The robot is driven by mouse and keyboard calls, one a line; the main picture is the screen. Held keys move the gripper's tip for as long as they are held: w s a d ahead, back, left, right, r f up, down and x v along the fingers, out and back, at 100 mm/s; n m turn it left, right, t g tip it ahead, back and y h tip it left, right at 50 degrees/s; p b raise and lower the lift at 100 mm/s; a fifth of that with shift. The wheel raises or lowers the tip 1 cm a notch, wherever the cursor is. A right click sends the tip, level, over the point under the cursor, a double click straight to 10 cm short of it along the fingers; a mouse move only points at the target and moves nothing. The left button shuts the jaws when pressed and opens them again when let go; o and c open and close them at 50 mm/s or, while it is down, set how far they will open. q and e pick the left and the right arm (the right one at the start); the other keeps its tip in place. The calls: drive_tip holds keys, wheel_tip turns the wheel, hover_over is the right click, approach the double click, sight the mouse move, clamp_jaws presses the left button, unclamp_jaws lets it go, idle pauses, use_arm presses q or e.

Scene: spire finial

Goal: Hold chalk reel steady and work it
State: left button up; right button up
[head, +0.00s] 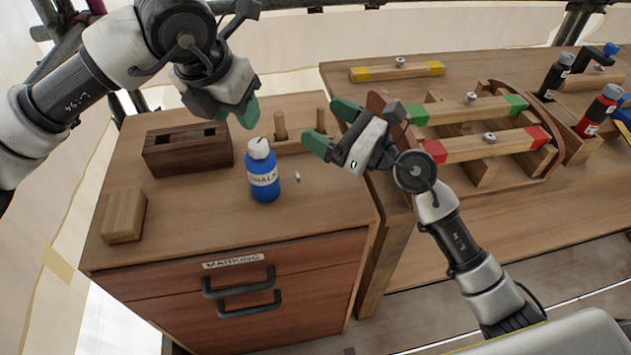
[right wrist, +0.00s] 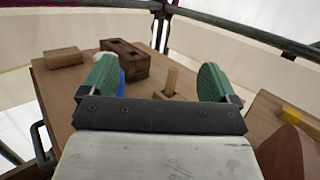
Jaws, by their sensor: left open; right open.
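The chalk reel (head: 264,174) is a blue bottle with a white cap and a white label reading CHALK.
A dark slotted block (head: 187,154) and a pale wooden block (head: 124,215) stand left of the reel. Wooden pegs (head: 281,126) rise from a rail behind it. The workbench at the right holds a curved wooden frame (head: 478,150) and marker bottles (head: 600,110).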

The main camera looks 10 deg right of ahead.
sight(276, 172)
drive_tip(key=s+a+f+g, duration=0.1)
drive_tip(key=f, duration=0.1)
drive_tip(key=s+a+f+g, duration=0.1)
drive_tip(key=s+f, duration=0.1)
drive_tip(key=f, duration=0.1)
drive_tip(key=s+a+f+n+g, duration=0.1)
drive_tip(key=s+f, duration=0.1)
drive_tip(key=f, duration=0.1)
drive_tip(key=shift+s+a+f+g, duration=0.1)
drive_tip(key=shift+s+a+g, duration=0.1)
drive_tip(key=shift+g, duration=0.1)
drive_tip(key=shift+a+f, duration=0.15)
drive_tip(key=x, duration=1)
drive_tip(key=shift+w+a, duration=0.15)
drive_tip(key=shift+a, duration=0.05)
drive_tip(key=shift+c, duration=0.3)
drive_tip(key=c, duration=1)
